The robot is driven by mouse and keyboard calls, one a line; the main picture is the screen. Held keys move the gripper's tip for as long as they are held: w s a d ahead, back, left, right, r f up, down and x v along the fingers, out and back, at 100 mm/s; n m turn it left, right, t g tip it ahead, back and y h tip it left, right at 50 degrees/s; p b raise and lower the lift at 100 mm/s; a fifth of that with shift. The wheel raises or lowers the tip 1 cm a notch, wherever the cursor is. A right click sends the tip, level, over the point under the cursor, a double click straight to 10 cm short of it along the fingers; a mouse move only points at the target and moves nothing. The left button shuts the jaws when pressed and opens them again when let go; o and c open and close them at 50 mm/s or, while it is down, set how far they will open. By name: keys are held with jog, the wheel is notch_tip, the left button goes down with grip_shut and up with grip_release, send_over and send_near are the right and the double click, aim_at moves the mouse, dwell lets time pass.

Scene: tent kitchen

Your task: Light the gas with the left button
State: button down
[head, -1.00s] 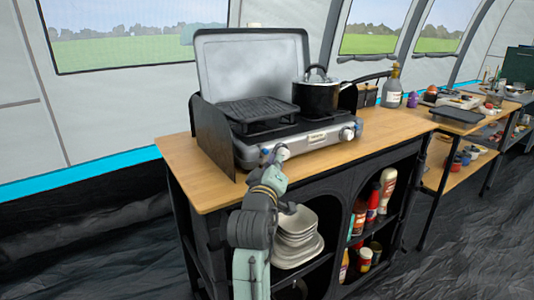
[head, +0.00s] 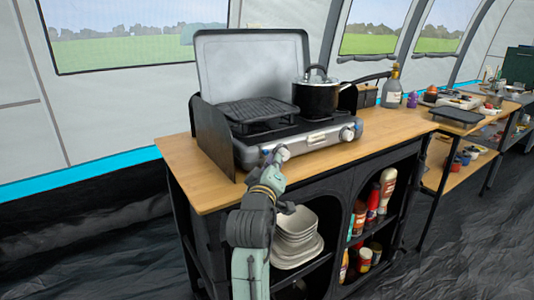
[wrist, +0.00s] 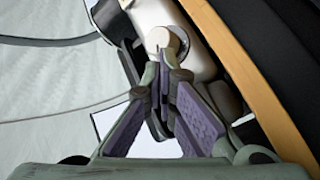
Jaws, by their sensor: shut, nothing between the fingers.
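The two-burner gas stove (head: 316,138) stands on the wooden counter, with a left knob (head: 283,153) and a right knob (head: 347,134) on its silver front. A small blue button (head: 357,127) shows beside the right knob. The left button is not clearly seen; my gripper covers the area just left of the left knob. My gripper (head: 270,158) is at the stove front there. In the wrist view, my gripper (wrist: 158,72) is shut and empty, its tips right by the pale knob (wrist: 160,39). I cannot tell whether they touch it.
A black lidded pot (head: 316,97) stands on the right burner and a ridged grill plate (head: 258,110) on the left. Side windshields and the raised lid (head: 255,62) enclose the stove. The counter's front edge (head: 225,197) lies close to my arm. Plates and bottles fill the shelves below.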

jog(key=shift+w+a, duration=0.35)
jog(key=shift+w, duration=0.15)
dwell(0.8)
jog(key=shift+s+d, duration=0.1)
jog(key=shift+s, duration=0.05)
jog(key=shift+s+d+p, duration=0.35)
jog(key=shift+s+d, duration=0.05)
jog(key=shift+s, duration=0.15)
jog(key=shift+s+d+p, duration=0.3)
jog(key=shift+s+d, duration=0.45)
jog(key=shift+s, duration=0.3)
jog(key=shift+s+d+p, duration=0.25)
jog(key=shift+s+d, duration=0.5)
jog(key=shift+s, duration=0.25)
